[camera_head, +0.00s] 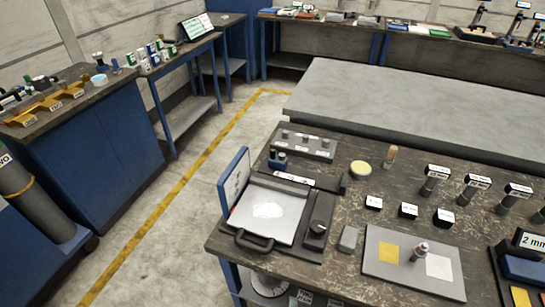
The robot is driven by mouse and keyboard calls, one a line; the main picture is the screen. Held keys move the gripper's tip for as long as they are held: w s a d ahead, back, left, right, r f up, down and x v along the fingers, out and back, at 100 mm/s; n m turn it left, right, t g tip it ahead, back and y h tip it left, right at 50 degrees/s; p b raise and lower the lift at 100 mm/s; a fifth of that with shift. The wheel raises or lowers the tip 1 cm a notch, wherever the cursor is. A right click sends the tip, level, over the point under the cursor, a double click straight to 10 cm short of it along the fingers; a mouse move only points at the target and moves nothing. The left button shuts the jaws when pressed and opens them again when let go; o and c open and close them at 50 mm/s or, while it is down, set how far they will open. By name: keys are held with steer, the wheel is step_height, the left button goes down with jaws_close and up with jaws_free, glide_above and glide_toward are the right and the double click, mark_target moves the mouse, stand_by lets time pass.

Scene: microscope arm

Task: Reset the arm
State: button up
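My arm and my gripper do not show in this view. No microscope can be made out with certainty. On the near workbench (345,240) stands a flat device with a pale tray (268,214), a black handle at its front and an upright blue-framed panel (234,180) at its left. A grey plate (400,283) bears a yellow square (388,252), a white square (438,267) and a small upright metal cylinder (419,251).
Labelled dark cylinders (472,190) and small labelled blocks (408,211) stand on the bench's right half. A large grey slab table (400,105) lies behind. Blue cabinets (95,140) line the left. The floor between (165,215) is clear, with a yellow line.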

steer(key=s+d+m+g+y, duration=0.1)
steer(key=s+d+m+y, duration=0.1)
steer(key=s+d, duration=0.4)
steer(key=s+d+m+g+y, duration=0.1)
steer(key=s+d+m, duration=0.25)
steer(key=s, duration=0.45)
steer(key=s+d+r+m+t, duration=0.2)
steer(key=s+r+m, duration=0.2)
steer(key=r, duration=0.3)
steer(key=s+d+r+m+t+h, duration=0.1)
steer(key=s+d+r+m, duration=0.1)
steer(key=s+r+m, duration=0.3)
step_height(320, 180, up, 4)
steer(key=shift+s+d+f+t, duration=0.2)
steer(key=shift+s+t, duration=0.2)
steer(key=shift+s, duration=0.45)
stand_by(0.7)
